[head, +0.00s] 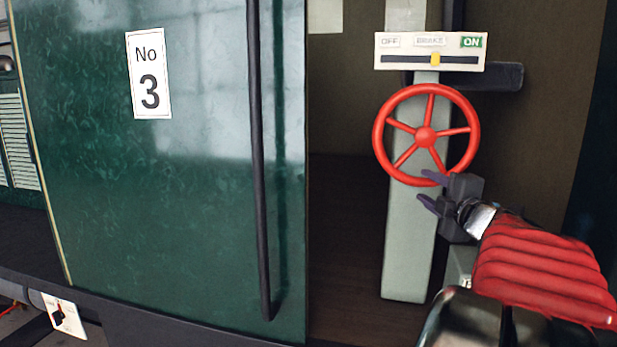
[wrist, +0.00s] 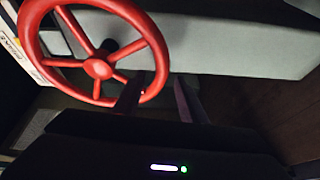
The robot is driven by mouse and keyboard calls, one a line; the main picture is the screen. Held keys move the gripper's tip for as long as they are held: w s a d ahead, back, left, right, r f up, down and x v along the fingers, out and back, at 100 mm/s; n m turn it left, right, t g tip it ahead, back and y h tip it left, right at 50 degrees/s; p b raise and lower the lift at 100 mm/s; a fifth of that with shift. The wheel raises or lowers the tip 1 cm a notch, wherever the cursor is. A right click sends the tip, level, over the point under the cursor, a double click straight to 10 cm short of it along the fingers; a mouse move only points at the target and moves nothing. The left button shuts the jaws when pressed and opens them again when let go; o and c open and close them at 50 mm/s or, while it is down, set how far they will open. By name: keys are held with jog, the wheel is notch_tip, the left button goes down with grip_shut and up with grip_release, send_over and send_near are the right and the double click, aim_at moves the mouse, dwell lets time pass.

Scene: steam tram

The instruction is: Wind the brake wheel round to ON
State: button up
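The red brake wheel (head: 426,137) has several spokes and stands on a pale grey-green post (head: 408,250). Above it, a white plate (head: 380,66) reads OFF, BRAKE and ON, with ON in green at the right. Its yellow marker (head: 435,58) sits near the middle of the dark slot, slightly right. My gripper (head: 427,188) is open at the wheel's lower rim, its fingers apart. In the wrist view, the wheel (wrist: 100,68) fills the upper left, and its rim reaches the left finger of my gripper (wrist: 158,92). I cannot tell whether they touch.
A green panel (head: 200,200) marked No 3 stands left of the opening, with a dark vertical handrail (head: 260,160) on it. A dark bracket (head: 505,77) juts out right of the post. Dark floor (head: 345,240) lies open left of the post.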

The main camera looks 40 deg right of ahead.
aim_at(420, 183)
jog(key=x, duration=0.5)
jog(key=shift+w+d, duration=0.2)
jog(key=shift+w, duration=0.15)
jog(key=shift+c, duration=0.5)
grip_shut()
jog(key=shift+f, duration=0.1)
